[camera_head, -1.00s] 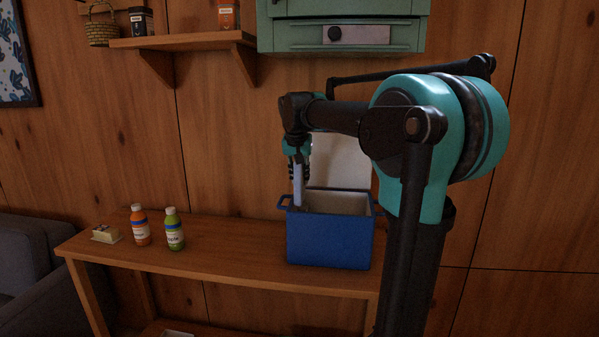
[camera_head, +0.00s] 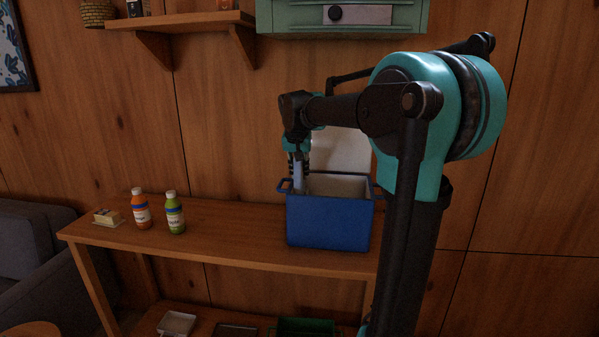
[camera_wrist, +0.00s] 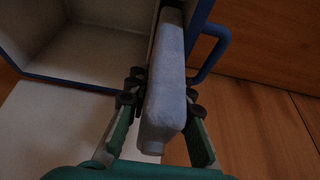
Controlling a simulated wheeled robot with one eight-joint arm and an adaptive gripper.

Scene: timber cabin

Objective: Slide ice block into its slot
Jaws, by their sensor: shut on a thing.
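The ice block (camera_wrist: 168,82) is a pale blue-grey slab. It is held between the fingers of my gripper (camera_wrist: 162,95) in the wrist view, and its far end goes down inside the blue cooler (camera_head: 328,222), along the wall near the handle. In the head view the ice block (camera_head: 299,174) shows upright at the cooler's left end, its lower part hidden by the front wall. My gripper (camera_head: 298,160) is shut on its upper part, just above the rim. The cooler's white lid stands open behind. The slot itself is hard to make out in the dark interior.
An orange bottle (camera_head: 141,209), a green bottle (camera_head: 174,213) and a butter dish (camera_head: 108,217) stand on the wooden bench (camera_head: 230,240), left of the cooler. Trays lie on the lower shelf. A wall shelf (camera_head: 180,20) and green cabinet (camera_head: 340,18) hang above.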

